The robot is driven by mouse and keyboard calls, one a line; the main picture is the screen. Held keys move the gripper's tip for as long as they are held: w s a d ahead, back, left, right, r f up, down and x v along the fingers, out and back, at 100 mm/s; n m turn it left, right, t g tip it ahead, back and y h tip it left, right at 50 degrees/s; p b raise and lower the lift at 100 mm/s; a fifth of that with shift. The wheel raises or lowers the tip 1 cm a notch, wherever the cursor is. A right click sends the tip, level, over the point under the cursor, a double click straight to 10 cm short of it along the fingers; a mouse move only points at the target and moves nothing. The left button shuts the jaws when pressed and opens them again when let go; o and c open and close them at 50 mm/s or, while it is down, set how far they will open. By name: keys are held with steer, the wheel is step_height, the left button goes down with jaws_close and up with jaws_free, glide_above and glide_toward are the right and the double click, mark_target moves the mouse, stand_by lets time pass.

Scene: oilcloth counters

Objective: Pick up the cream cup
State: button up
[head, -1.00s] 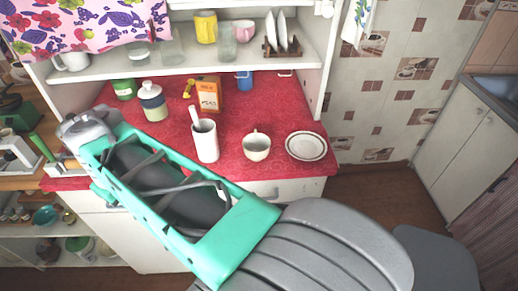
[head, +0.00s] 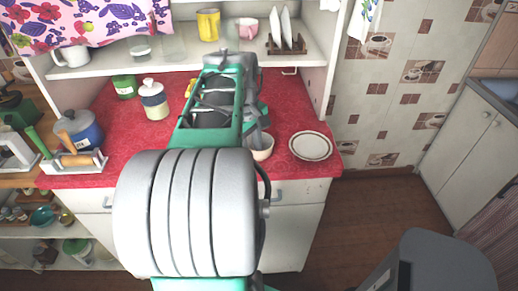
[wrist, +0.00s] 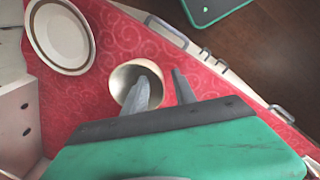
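The cream cup (head: 263,152) stands upright on the red counter, partly hidden behind my arm in the head view. In the wrist view the cup (wrist: 122,80) opens toward the camera. The left finger overlaps the cup's mouth and right side in the picture, and the other finger is to the right of the cup. I cannot tell whether the left finger is inside the cup or only above it.
A white plate (head: 311,146) with a dark ring lies right of the cup; it also shows in the wrist view (wrist: 60,36). A striped jar (head: 155,102) and a green tin (head: 125,89) stand at the back left. The counter's front edge is close to the cup.

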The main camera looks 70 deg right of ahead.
steer(key=shift+f, duration=0.1)
steer(key=shift+c, duration=0.4)
jaws_close()
stand_by(0.9)
